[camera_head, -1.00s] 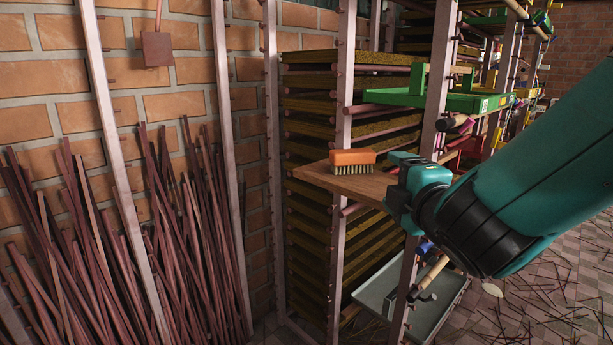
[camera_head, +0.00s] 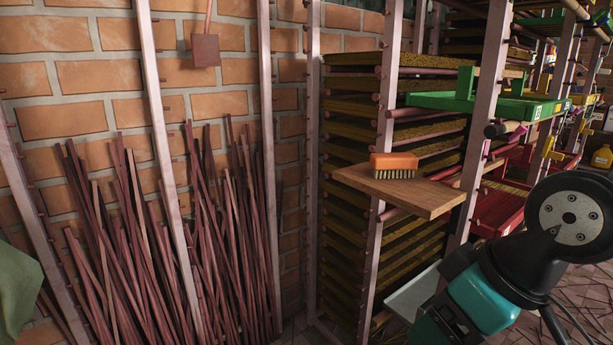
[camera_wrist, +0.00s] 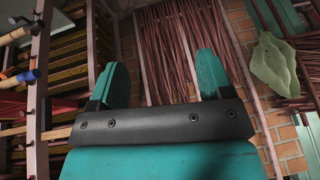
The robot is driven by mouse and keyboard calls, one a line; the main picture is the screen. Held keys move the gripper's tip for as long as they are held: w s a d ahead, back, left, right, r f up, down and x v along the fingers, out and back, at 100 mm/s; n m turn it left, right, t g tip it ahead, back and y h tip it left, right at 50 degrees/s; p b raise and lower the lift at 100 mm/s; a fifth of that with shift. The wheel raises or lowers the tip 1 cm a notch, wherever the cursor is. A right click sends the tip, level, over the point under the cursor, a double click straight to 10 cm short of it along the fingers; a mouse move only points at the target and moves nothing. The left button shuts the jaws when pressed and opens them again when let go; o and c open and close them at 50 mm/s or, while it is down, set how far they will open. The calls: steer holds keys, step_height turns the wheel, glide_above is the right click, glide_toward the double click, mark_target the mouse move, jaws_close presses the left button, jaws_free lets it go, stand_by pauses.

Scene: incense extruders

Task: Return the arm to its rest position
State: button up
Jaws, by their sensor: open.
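My gripper (camera_wrist: 160,80) shows in the wrist view with its two teal fingers spread apart and nothing between them. Beyond the fingers are reddish sticks and a brick wall. In the head view my teal and black arm fills the lower right, and the gripper's fingers cannot be made out there. An orange brush (camera_head: 394,165) rests bristles down on a wooden board (camera_head: 425,194) that juts from the rack. The arm is apart from the brush, below and to the right of it.
The rack (camera_head: 383,110) holds stacked brown trays. A green tray (camera_head: 500,105) sits on its right side. Bundles of reddish sticks (camera_head: 230,230) lean on the brick wall (camera_head: 60,90). A pale green cloth (camera_wrist: 274,65) hangs at right in the wrist view.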

steer(key=s+g, duration=0.3)
steer(key=s, duration=0.3)
step_height(320, 180, up, 27)
steer(key=p, duration=2.6)
steer(key=shift+s+a, duration=0.3)
steer(key=shift+s, duration=0.05)
